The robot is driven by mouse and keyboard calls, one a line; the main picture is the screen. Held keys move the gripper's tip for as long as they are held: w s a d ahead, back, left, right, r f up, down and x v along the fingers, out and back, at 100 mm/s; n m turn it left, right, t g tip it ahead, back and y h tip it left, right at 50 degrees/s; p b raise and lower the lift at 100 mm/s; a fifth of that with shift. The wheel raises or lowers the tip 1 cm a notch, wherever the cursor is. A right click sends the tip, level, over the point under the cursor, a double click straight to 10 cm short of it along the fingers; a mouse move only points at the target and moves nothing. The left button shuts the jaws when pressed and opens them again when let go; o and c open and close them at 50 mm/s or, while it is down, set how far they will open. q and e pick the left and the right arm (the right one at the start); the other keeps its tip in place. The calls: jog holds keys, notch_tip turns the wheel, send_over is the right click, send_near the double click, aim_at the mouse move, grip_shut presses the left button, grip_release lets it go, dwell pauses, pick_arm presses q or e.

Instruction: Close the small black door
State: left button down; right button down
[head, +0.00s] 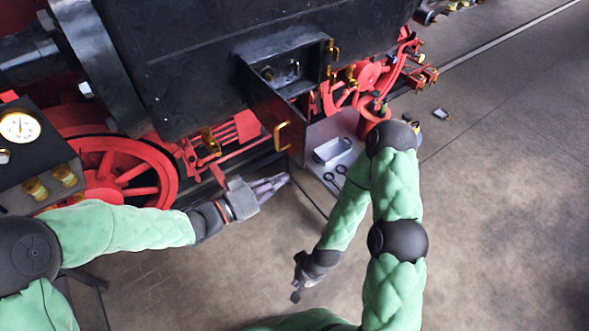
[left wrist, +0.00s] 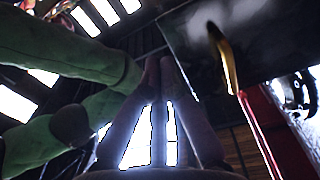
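The small black door (head: 268,112) hangs open from a black box (head: 283,45) on the side of the locomotive. It has a brass handle (head: 283,135) near its lower end. My left gripper (head: 284,181) is just below the door, its fingers pointing right, apart from the handle. In the left wrist view its fingertips (left wrist: 161,62) come together with nothing seen between them. The door's dark panel (left wrist: 262,45) and brass handle (left wrist: 226,58) are above and to the right there. My right gripper (head: 297,292) hangs low over the floor; its fingers are too small to judge.
Red wheels (head: 125,172) and rods lie under the black locomotive body. A grey surface with a white tray (head: 332,150) and a red can (head: 372,115) stands right of the door. A gauge panel (head: 20,127) is at the left.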

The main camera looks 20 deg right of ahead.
pick_arm(q)
jog(key=x, duration=0.4)
jog(key=shift+w+d+p, duration=0.1)
jog(key=shift+d+p, duration=0.25)
pick_arm(e)
jog(key=shift+r, duration=0.45)
